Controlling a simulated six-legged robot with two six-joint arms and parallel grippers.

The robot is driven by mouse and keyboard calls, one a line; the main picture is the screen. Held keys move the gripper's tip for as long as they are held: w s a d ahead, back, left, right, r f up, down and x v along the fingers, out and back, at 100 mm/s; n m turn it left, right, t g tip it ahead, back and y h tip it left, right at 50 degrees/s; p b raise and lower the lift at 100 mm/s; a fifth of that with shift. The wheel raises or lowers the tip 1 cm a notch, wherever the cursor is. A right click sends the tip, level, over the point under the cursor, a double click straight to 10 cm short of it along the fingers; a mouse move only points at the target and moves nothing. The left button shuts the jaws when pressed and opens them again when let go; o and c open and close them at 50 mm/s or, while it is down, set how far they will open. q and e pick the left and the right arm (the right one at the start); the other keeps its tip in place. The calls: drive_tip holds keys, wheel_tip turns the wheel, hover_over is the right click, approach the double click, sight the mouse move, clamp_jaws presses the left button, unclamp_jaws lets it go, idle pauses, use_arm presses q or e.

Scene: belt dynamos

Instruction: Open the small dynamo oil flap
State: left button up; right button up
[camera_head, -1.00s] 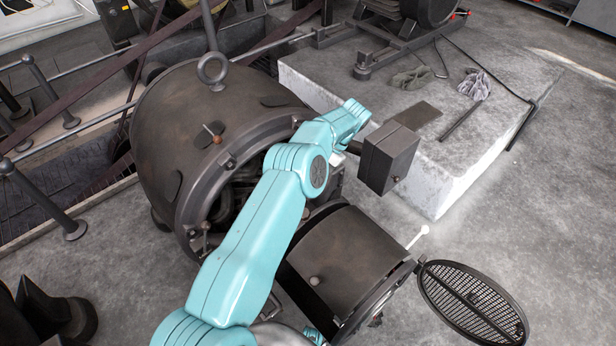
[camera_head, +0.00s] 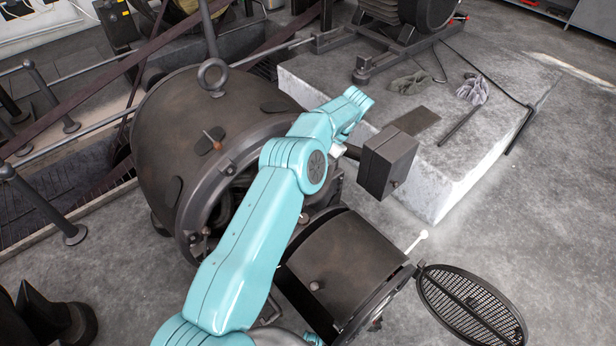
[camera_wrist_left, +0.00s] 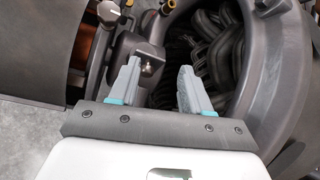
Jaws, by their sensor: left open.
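The large dynamo housing (camera_head: 165,125) is a dark, rusty drum with an open end. Small oval plates sit on it, one with a copper-coloured knob (camera_head: 213,137). A smaller drum (camera_head: 345,258) with a round knob stands in front. I cannot tell for sure which part is the oil flap. In the left wrist view my left gripper (camera_wrist_left: 159,65) is open and empty. A dark rounded box (camera_wrist_left: 140,48) with a small silver knob shows between and beyond its fingers. Contact cannot be told. My right gripper is not seen.
A dark box (camera_head: 388,160) juts out right of my left wrist. A round mesh cover (camera_head: 472,302) hangs open at the lower right. A concrete plinth (camera_head: 455,180) with gloves lies behind. Dark coils (camera_wrist_left: 212,45) fill the drum opening beside the right finger.

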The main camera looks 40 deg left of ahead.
use_arm(q)
wheel_tip(320, 180, up, 14)
drive_tip(key=p, duration=0.7)
drive_tip(key=shift+r, duration=0.2)
